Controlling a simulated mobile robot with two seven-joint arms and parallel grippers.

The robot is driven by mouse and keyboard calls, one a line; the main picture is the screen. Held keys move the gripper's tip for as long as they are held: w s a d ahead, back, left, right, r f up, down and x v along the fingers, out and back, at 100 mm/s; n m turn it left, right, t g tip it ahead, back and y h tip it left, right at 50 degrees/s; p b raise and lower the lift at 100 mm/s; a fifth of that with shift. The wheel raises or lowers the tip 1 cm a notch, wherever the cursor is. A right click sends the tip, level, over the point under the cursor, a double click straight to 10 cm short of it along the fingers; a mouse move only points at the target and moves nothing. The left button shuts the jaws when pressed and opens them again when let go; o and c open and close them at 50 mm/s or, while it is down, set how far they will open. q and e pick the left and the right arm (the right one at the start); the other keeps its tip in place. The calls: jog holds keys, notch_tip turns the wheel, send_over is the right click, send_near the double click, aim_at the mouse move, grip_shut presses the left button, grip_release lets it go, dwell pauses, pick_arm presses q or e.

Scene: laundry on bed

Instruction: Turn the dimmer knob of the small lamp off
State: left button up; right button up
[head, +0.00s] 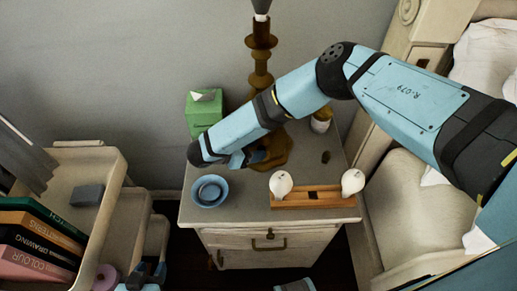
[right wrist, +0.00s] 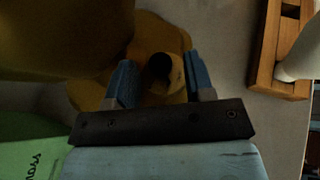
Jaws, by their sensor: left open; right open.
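The lamp is brown, with a turned stem (head: 261,62) and a wide base (head: 277,150) on the nightstand. In the right wrist view the lamp base (right wrist: 177,38) is ochre. A short round knob (right wrist: 160,68) with a dark face stands out from it. My right gripper (right wrist: 161,83) is open, one blue finger on each side of the knob. A gap shows at the right finger; contact on the left is unclear. In the head view my right gripper (head: 250,158) is at the lamp base and my arm partly hides it. My left gripper (head: 148,273) is low at the left, open.
The nightstand (head: 235,216) also holds a green tissue box (head: 204,113), a blue bowl (head: 210,191), a wooden holder (head: 310,197) with two white rounded pieces and a small bottle (head: 321,120). A book cart (head: 95,160) stands left, a bed (head: 412,205) right.

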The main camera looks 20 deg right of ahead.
jog(key=shift+w+d+f, duration=0.1)
jog(key=shift+d+f, duration=0.15)
jog(key=shift+d, duration=0.4)
